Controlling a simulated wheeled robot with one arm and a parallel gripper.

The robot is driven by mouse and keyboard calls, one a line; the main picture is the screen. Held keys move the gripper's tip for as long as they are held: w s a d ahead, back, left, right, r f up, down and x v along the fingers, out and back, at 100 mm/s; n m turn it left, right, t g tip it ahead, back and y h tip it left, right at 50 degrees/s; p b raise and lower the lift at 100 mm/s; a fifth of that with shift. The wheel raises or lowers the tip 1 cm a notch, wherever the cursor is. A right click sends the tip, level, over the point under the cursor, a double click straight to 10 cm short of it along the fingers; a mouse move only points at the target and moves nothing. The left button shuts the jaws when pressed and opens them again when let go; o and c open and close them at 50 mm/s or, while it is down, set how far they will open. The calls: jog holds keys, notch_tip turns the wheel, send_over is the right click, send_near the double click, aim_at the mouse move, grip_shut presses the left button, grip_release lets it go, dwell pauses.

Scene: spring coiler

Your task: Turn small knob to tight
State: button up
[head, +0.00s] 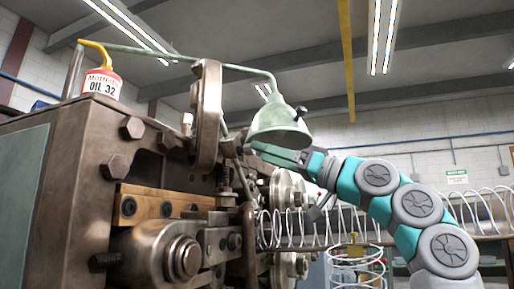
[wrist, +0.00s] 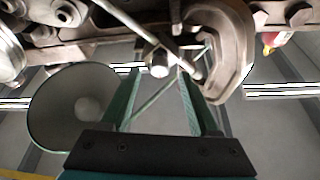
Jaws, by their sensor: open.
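A small metal knob-like piece with a bright round end (wrist: 158,68) shows in the wrist view at the machine's edge. I cannot tell for sure that it is the small knob, and no tight marking is legible. My gripper (wrist: 160,76) is open, with its two green fingers to either side of this piece in the picture. Contact cannot be made out, and nothing is held. In the head view my gripper (head: 272,152) reaches left to the machine just below the lamp shade, which partly hides it.
The green lamp shade (head: 280,125) hangs close above my gripper; it is at left in the wrist view (wrist: 72,110). A curved metal arm (wrist: 236,50) and a thin rod (wrist: 128,25) are close by. A wire spring (head: 320,228) runs below my arm. An oil bottle (head: 102,84) stands on the machine.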

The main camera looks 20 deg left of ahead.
aim_at(247, 150)
jog(key=shift+p+x, duration=0.45)
jog(key=shift+x, duration=1.2)
jog(key=shift+f, duration=0.1)
grip_shut()
